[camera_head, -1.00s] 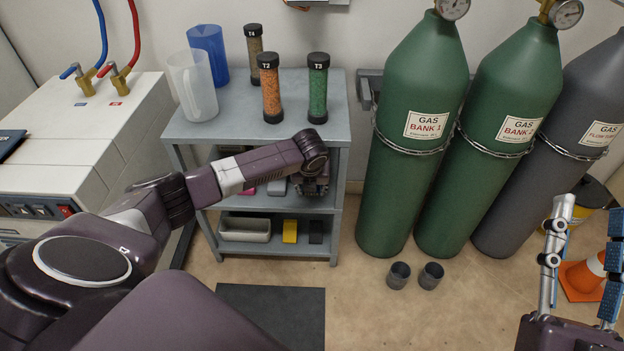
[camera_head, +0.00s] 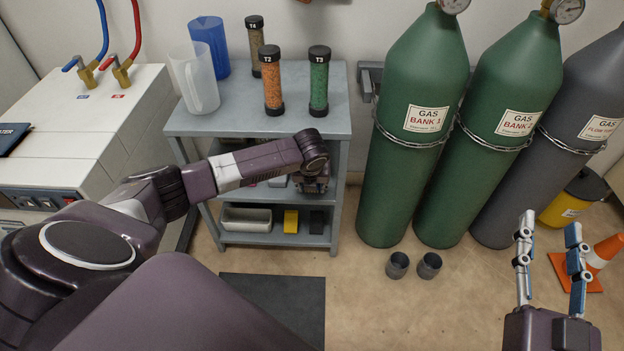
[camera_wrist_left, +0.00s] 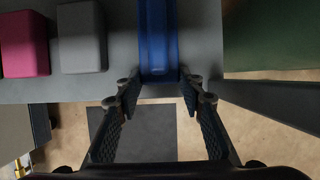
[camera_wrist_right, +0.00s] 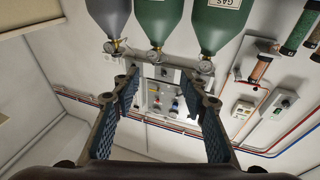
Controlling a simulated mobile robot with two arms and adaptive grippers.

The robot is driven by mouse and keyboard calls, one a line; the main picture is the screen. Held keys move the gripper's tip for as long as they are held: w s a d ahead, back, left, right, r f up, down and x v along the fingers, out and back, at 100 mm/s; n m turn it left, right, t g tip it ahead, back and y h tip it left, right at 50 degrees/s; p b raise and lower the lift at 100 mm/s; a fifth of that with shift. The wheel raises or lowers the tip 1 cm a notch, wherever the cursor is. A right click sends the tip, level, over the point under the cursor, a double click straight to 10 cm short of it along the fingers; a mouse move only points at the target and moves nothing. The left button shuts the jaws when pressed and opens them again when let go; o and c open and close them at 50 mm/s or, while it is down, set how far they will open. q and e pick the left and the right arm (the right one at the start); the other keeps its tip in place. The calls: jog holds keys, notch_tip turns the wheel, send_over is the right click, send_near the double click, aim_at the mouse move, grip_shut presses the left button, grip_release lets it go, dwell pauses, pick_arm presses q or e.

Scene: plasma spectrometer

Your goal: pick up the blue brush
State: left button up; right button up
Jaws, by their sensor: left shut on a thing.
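The blue brush (camera_wrist_left: 158,40) shows in the left wrist view as a long blue bar on the grey shelf, its near end between my left fingertips. My left gripper (camera_wrist_left: 160,88) is shut on this near end, one finger on each side. In the head view my left gripper (camera_head: 312,186) reaches into the middle level of the grey shelf unit, and the arm and hand hide the brush there. My right gripper (camera_head: 548,225) is raised at the right, open and empty; its spread fingers also show in the right wrist view (camera_wrist_right: 161,88).
A grey block (camera_wrist_left: 82,38) and a pink block (camera_wrist_left: 24,44) lie left of the brush. The shelf unit (camera_head: 235,120) carries jugs and capped tubes on top. Green gas cylinders (camera_head: 405,170) stand close on its right. Two dark cups (camera_head: 398,265) and an orange cone (camera_head: 596,255) are on the floor.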

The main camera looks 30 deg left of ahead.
notch_tip(320, 180, down, 12)
jog(key=s+d+g+h+p, duration=0.2)
jog(key=g, duration=0.4)
pick_arm(q)
jog(key=s+d+p, duration=0.2)
jog(key=s+d, duration=0.6)
jog(key=s, duration=0.5)
jog(key=shift+s+d+p, duration=0.15)
jog(key=shift+s+p, duration=0.05)
jog(key=shift+p, duration=0.1)
pick_arm(e)
jog(key=s+d+f+g+h, duration=0.2)
jog(key=s+d+f+g, duration=0.2)
jog(key=s+f, duration=0.5)
jog(key=shift+s+f+m+g, duration=0.3)
jog(key=shift+s+f+g, duration=0.05)
jog(key=shift+g, duration=0.95)
pick_arm(q)
jog(key=o, duration=0.4)
jog(key=shift+c, duration=1.3)
